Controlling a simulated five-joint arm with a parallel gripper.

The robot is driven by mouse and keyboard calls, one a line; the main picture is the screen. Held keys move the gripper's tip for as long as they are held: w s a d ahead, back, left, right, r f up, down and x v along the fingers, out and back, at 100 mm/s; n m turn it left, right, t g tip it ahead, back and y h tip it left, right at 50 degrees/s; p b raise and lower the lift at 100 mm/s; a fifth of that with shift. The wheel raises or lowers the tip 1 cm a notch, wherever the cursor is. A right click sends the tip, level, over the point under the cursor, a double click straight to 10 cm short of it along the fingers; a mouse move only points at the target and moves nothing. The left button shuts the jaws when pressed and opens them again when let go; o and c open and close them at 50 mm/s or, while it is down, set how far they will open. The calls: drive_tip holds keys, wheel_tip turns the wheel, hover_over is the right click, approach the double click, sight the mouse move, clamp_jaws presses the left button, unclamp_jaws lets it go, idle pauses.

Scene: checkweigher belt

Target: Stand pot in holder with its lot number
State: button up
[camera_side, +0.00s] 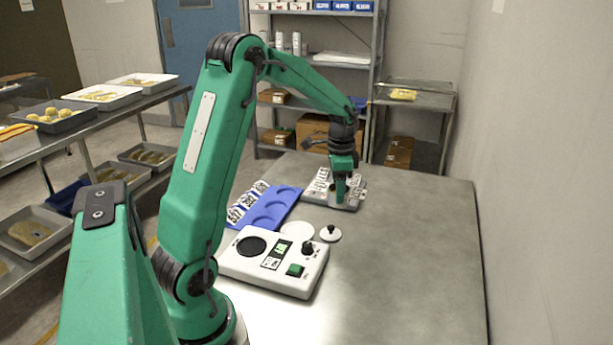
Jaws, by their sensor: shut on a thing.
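My gripper (343,190) points down over a grey tray (349,207) at the far side of the metal table. Its jaws are shut on a pot, which is mostly hidden by the green fingers, so I cannot tell whether it is lifted. White pieces with dark print (320,180) show on the tray beside the fingers. The blue holder (283,193) lies to the left, nearer the camera, with round recesses that look empty. White labels with black numbers (247,203) run along its left edge; the numbers are too small to read.
A white weighing unit (300,285) with a black disc, lit display and green button stands in front of the holder. A white disc (297,231) and a knobbed white disc (330,233) lie behind it. The table's right side is clear.

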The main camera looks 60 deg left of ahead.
drive_tip(key=shift+s+a+r, duration=0.1)
drive_tip(key=shift+s+a, duration=0.05)
drive_tip(key=shift+s, duration=0.35)
drive_tip(key=s, duration=1.2)
drive_tip(key=s+a+f, duration=0.1)
drive_tip(key=a+f, duration=0.1)
drive_tip(key=a, duration=0.2)
drive_tip(key=s+a+f, duration=0.2)
drive_tip(key=a, duration=0.1)
drive_tip(key=s+a+f, duration=0.1)
drive_tip(key=a+f, duration=0.1)
drive_tip(key=a, duration=0.2)
drive_tip(key=shift+s+a+f, duration=0.15)
drive_tip(key=shift+s+a, duration=0.1)
drive_tip(key=shift+a, duration=0.05)
drive_tip(key=shift+f, duration=0.1)
drive_tip(key=shift+f, duration=1.9)
drive_tip(key=shift+f, duration=0.1)
